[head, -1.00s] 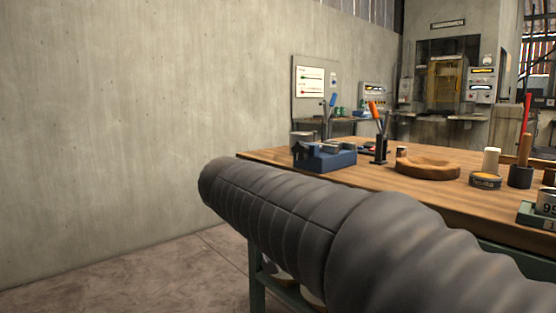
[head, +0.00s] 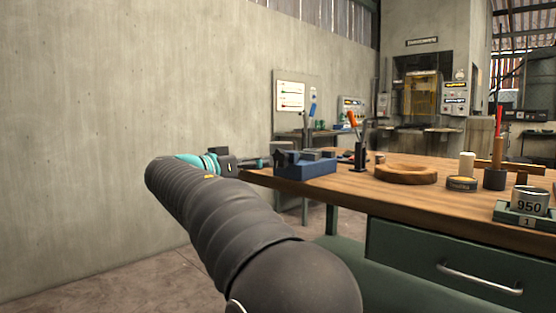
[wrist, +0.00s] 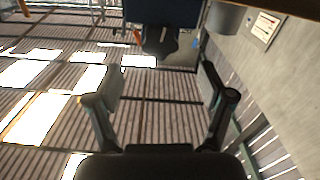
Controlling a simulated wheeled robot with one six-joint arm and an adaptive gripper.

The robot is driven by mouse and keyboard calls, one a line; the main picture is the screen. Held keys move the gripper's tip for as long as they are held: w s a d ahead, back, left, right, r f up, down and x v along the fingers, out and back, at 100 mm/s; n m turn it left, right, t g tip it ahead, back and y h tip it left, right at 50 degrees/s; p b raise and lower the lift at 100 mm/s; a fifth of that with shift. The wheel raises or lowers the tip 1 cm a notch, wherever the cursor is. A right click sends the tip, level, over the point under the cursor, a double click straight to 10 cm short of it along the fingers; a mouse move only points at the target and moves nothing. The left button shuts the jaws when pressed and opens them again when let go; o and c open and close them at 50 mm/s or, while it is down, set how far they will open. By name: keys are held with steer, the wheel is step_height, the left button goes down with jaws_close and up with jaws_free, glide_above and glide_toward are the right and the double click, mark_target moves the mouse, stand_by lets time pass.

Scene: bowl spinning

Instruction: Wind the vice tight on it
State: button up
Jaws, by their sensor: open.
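The blue vice (head: 308,169) sits on the left end of the wooden bench, with dark jaws on top. Whether a piece is held between them is too small to tell. In the wrist view, the vice's blue body (wrist: 163,12) is at the top edge, with a dark handle-like part (wrist: 160,42) below it. My gripper (wrist: 160,74) is open and empty, its fingers spread either side below that dark part, apart from it. In the head view, my gripper (head: 258,163) points right at the vice from just beyond the bench's left edge.
The bench top (head: 350,183) also bears a pen holder (head: 360,155), a round wooden ring (head: 406,173), a dark tin (head: 462,184) and a can marked 950 (head: 530,200). A bare wall (head: 200,70) stands at the left. A grey cylinder (wrist: 225,17) shows beside the vice.

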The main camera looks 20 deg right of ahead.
mark_target(278, 159)
steer(key=x, duration=0.8)
steer(key=shift+w+d+p, duration=0.1)
steer(key=shift+d+p, duration=0.2)
steer(key=c, duration=1.2)
